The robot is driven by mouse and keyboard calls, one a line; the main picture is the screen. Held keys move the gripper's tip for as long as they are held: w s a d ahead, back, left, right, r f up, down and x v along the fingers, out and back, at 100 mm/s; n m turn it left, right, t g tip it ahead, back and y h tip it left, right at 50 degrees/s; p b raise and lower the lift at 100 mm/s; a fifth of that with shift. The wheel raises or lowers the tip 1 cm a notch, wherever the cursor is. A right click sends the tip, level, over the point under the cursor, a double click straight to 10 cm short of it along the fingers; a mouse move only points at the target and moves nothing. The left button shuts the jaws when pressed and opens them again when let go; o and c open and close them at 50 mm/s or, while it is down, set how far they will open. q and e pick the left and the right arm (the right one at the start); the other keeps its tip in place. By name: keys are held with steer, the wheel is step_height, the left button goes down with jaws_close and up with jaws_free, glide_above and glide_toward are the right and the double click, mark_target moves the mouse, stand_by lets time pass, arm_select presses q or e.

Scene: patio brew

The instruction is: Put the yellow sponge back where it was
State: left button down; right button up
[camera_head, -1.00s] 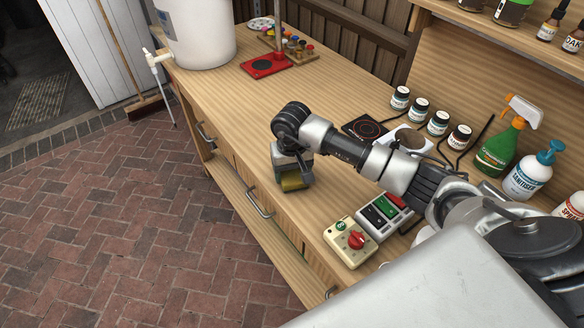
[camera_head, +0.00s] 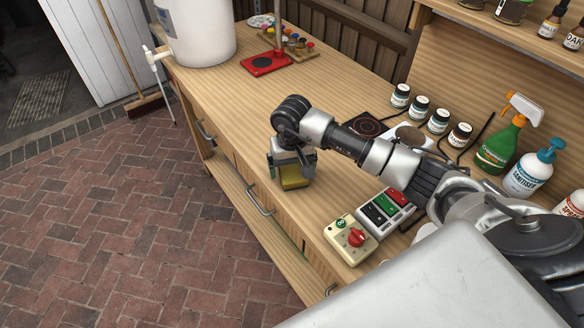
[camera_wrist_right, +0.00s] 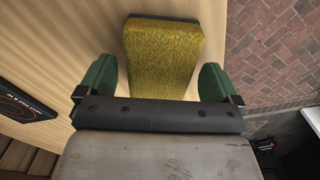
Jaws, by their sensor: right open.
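The yellow sponge (camera_head: 294,176) rests on the wooden bench near its front edge, under my right gripper (camera_head: 291,172). In the right wrist view the sponge (camera_wrist_right: 163,58) lies between the two green fingertips (camera_wrist_right: 158,82). The fingers are open, with a gap on each side of the sponge. In the head view the gripper hides part of the sponge. My left gripper is not in view.
A control box with a red knob (camera_head: 350,240) and a panel of coloured switches (camera_head: 387,207) stand right of the gripper. Small jars (camera_head: 419,109), a green spray bottle (camera_head: 501,146) and a sanitiser bottle (camera_head: 533,172) line the back. Bench left of the gripper (camera_head: 235,110) is clear.

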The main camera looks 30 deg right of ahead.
mark_target(292, 168)
step_height(292, 168, up, 11)
steer(key=b, duration=0.2)
steer(key=shift+a, duration=0.1)
